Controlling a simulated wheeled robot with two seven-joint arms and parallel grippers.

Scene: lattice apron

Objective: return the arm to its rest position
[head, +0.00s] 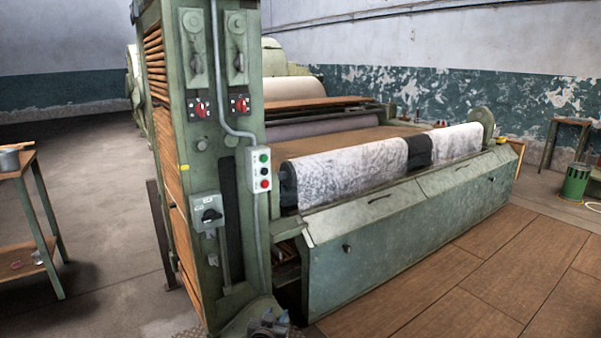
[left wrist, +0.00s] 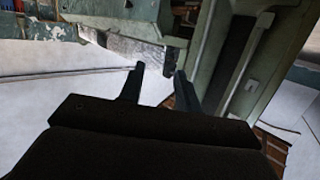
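My left gripper (head: 268,324) shows at the bottom edge of the head view, low in front of the machine's green end column (head: 188,165). In the left wrist view its two dark fingers (left wrist: 159,72) stand apart with nothing between them, so it is open and empty. Behind the fingers are green machine parts and pale floor, tilted in that view. My right gripper is in neither view.
The green machine carries a patterned cloth roll (head: 345,165) above its front apron (head: 400,225). A control box with buttons (head: 259,168) is on the column. A workbench (head: 30,215) stands left, a green bin (head: 576,182) right. Plank floor (head: 490,265) in front is clear.

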